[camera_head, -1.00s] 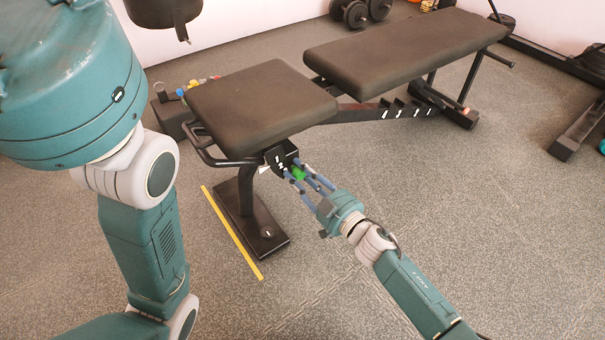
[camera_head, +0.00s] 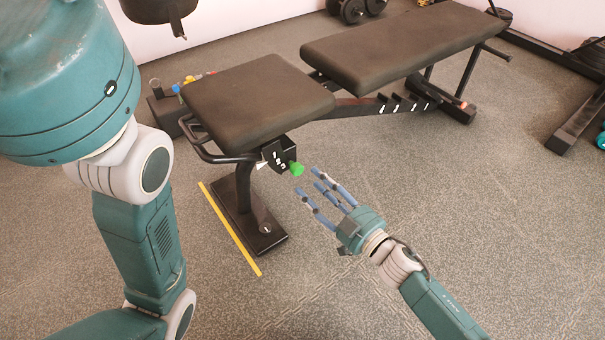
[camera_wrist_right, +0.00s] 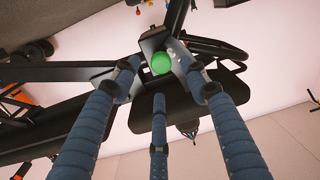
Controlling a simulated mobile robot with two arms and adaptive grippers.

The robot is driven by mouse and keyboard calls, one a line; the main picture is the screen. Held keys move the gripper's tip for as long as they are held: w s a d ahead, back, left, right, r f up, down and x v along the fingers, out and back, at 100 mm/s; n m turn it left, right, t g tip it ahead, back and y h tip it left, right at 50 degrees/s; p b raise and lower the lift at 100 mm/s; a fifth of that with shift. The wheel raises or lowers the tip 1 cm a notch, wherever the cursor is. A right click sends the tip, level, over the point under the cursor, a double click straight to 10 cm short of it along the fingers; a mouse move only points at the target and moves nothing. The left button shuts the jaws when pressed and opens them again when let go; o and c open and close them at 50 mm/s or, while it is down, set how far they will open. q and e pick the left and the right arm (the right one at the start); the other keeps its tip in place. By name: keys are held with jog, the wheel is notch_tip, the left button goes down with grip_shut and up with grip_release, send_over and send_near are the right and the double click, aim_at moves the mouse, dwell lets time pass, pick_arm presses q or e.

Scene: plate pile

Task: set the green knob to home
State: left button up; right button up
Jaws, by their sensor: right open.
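The green knob (camera_head: 297,169) sticks out from a black bracket (camera_head: 277,155) with white marks under the front end of the bench seat. In the right wrist view the knob (camera_wrist_right: 161,63) shows as a round green face beyond the fingers. My right gripper (camera_head: 316,182) is open and empty, a short way to the right of and below the knob, with its fingers pointing at it. A gap shows between the fingertips and the knob. The white marks are too small to read. My left gripper is out of view.
The black bench seat (camera_head: 255,100) and the longer back pad (camera_head: 400,47) stand above the knob. The bench foot (camera_head: 258,228) and a yellow floor strip (camera_head: 230,230) lie below. Dumbbells (camera_head: 352,8) sit at the back.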

jog(key=v, duration=0.4)
jog(key=shift+d, duration=0.1)
dwell(0.3)
